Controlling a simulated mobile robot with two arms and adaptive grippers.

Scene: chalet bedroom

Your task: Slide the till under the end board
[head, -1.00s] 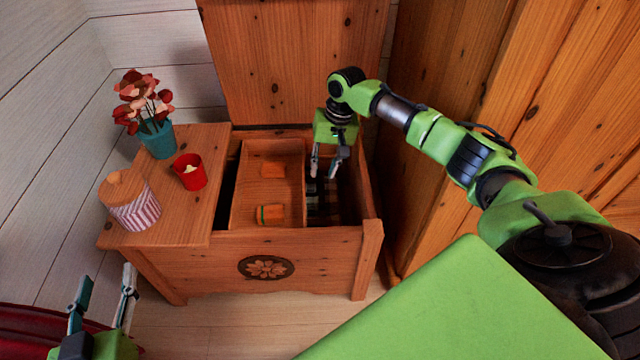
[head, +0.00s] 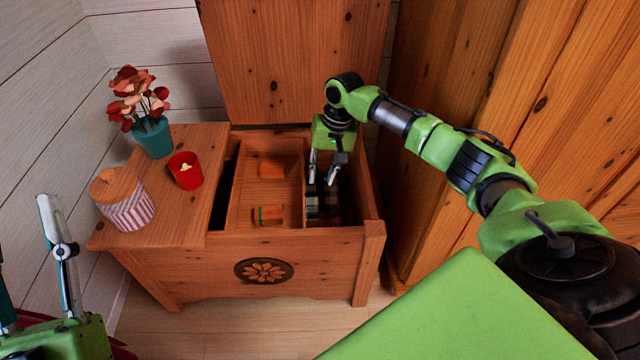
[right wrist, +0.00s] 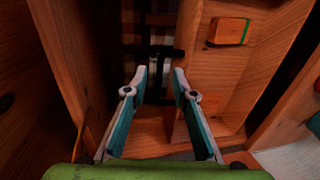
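The till (head: 285,190) is a shallow wooden tray inside the open wooden chest (head: 330,258), and it holds two small wooden blocks. The end board (head: 205,140) covers the chest's left end; a narrow dark gap shows between it and the till. My right gripper (head: 323,182) points down into the chest, just right of the till's right wall. In the right wrist view (right wrist: 158,75) its fingers are apart with nothing seen between them, one close beside that wall (right wrist: 195,60); contact is unclear. My left gripper (head: 32,255) is open and empty at the lower left, partly cut off.
On the end board stand a teal pot of red flowers (head: 152,138), a red candle cup (head: 186,170) and a striped jar with a wooden lid (head: 128,205). The raised lid (head: 290,60) stands behind the chest. A wooden wardrobe (head: 540,110) is at the right.

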